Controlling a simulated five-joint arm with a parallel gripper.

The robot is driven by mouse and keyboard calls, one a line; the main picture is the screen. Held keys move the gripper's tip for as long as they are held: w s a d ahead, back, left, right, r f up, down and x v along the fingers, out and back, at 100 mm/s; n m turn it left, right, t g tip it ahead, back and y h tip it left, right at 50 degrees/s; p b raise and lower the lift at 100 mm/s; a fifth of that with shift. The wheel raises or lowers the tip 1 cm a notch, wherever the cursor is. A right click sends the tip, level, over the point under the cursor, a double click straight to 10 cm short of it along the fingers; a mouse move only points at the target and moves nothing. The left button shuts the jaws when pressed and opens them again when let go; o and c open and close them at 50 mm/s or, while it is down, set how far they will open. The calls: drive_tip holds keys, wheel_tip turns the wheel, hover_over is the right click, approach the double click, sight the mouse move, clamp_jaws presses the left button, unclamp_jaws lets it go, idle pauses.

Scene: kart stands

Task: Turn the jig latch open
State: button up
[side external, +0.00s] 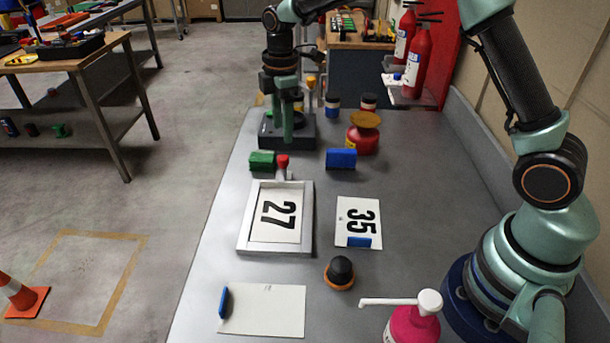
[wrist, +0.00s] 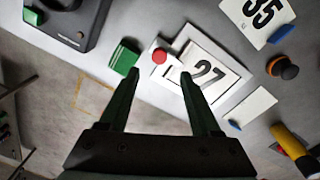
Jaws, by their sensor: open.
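The jig is a grey frame (side external: 308,215) lying flat on the bench, with a white plate numbered 27 (side external: 278,215) inside it. Its latch has a red knob (side external: 282,161) on a light grey piece at the frame's far edge. The wrist view also shows the red knob (wrist: 159,55) and the 27 plate (wrist: 205,72). My gripper (side external: 288,138) points down above the bench, beyond the knob in the side view. In the wrist view its open, empty green fingers (wrist: 160,72) appear on either side of the knob, apart from it.
A green block (side external: 262,160) is left of the knob and a blue block (side external: 341,158) right of it. A black-based device (side external: 268,138) stands behind my gripper. A 35 plate (side external: 352,212), a black-and-orange knob (side external: 340,271) and a blank plate (side external: 265,312) lie nearer.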

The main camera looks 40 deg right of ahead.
sight(284, 157)
wheel_tip(284, 157, down, 8)
drive_tip(key=shift+w, duration=0.1)
idle(0.4)
clamp_jaws()
